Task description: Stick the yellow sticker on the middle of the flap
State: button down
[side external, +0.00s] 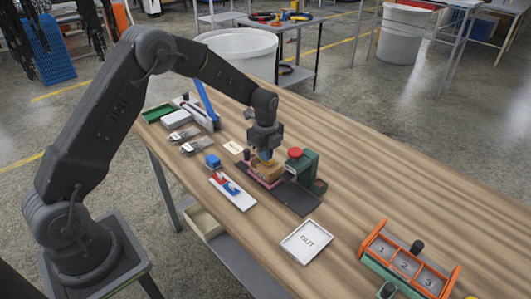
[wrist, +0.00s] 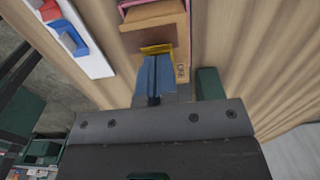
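The small brown carton (side external: 269,171) sits in a pink holder (side external: 254,178) on the table. It also shows in the wrist view (wrist: 150,36), with its flap side towards the camera and dark lettering at its right edge. My gripper (side external: 266,157) is right above the carton, pointing down. In the wrist view its blue fingers (wrist: 155,72) are together, with the yellow sticker (wrist: 157,49) at their tips. The sticker lies over the carton's face. I cannot tell whether it touches the flap, and the fingers hide part of the carton.
A green device with a red top (side external: 296,153) stands close right of the carton. A dark mat (side external: 295,199) lies in front. A white OUT tray (side external: 307,242), a white tray with red and blue pieces (side external: 237,200) and an orange numbered rack (side external: 405,262) are nearby.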

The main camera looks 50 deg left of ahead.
jog(key=shift+f, duration=0.4)
dwell(0.8)
jog(key=c, duration=0.8)
grip_release()
jog(key=shift+r, duration=0.2)
jog(key=shift+r, duration=3.4)
